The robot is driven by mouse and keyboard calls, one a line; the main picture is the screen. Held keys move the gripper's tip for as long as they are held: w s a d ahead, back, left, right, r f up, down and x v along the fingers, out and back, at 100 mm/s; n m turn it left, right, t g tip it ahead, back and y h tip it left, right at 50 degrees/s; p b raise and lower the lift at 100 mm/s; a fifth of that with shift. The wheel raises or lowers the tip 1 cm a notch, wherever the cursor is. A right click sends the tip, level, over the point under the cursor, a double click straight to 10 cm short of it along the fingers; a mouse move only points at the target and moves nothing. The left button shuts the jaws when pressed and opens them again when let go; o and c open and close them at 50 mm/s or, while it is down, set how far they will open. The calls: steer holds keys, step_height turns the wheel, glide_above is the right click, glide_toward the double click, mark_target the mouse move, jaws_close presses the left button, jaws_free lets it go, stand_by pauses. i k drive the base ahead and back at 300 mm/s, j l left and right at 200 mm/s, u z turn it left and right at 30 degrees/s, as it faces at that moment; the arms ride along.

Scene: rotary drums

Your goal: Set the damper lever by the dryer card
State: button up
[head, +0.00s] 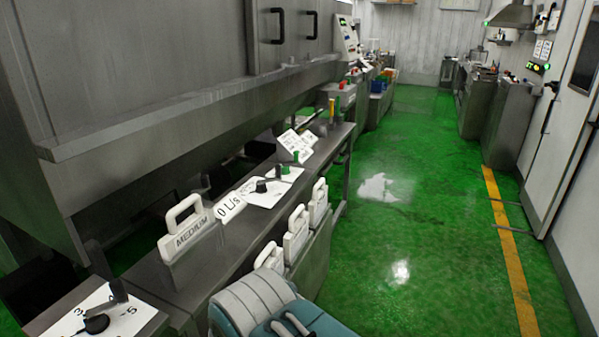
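A white plate (75,321) with numbers, "5" among them, lies at the lower left and is cut by the frame edge. A dark lever (118,291) with a round black hub stands on it. A second white plate (262,195) further along the bench carries a small black lever (266,184) and a green knob (285,170). I cannot tell which is the damper lever. A white handled card (187,231) reading "MEDIUM" stands upright on the bench. A sign (229,207) beyond it reads "0 L/s".
Several white handled cards (297,231) stand in a holder along the bench's right side. White signs (295,145) with small print sit further along the steel bench (215,262). A large grey machine fills the left. The green floor (420,225) to the right is clear.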

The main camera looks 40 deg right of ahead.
mark_target(261, 186)
steer(key=k+l, duration=0.1)
steer(key=l, duration=0.75)
steer(key=k+l, duration=0.1)
steer(key=l, duration=0.75)
steer(key=i+l, duration=0.2)
steer(key=l, duration=0.15)
steer(key=i+l, duration=0.15)
steer(key=l, duration=0.2)
steer(key=i+l, duration=0.2)
steer(key=l, duration=0.15)
steer(key=i+l, duration=0.15)
steer(key=l, duration=0.2)
steer(key=i+l, duration=0.15)
steer(key=i, duration=0.35)
